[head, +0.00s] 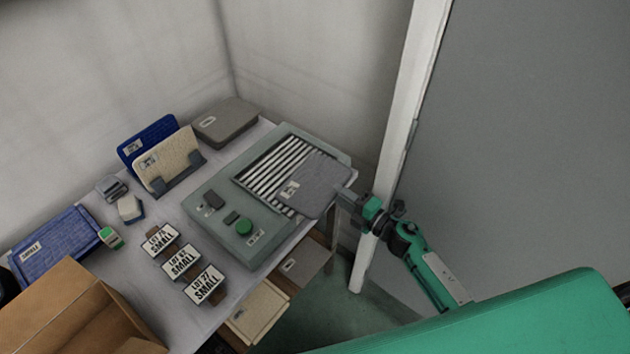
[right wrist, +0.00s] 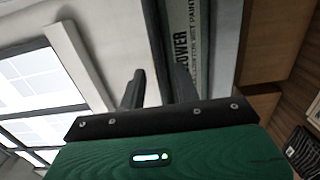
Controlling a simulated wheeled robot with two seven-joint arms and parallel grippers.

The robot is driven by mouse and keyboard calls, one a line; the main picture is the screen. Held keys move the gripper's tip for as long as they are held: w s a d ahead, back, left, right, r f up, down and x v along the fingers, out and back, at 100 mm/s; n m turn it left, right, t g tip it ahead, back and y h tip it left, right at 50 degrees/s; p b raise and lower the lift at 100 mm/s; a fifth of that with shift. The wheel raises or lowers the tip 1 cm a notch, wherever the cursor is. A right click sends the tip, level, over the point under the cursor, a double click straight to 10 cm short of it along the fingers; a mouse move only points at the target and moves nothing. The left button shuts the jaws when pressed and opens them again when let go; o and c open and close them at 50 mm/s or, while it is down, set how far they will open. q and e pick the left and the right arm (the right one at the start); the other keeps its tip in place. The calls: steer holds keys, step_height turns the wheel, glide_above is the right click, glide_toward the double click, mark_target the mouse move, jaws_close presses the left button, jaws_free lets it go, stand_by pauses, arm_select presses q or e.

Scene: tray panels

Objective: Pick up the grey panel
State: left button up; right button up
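The grey panel (head: 320,189), a flat rounded plate with a small white label, lies over the slatted bed of a grey-green device (head: 205,222) in the head view. Its right part reaches past the device's front edge. My right gripper (head: 346,197) is at that overhanging right edge. In the right wrist view my right gripper (right wrist: 157,78) has its two dark fingers apart, with a dark narrow strip between them that looks like the panel edge-on. I see no firm contact on both sides. My left gripper is out of view.
Blue and cream panels stand in a rack (head: 180,180), with a grey-brown case (head: 225,121) behind. Several lot signs (head: 182,262), a blue tray (head: 55,245) and a cardboard box (head: 75,310) lie left. A white post (head: 408,100) rises close to my right arm.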

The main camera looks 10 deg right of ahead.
mark_target(315, 184)
steer(key=x, duration=0.3)
steer(key=shift+w, duration=0.1)
steer(key=shift+c, duration=0.2)
jaws_close()
steer(key=shift+r, duration=0.2)
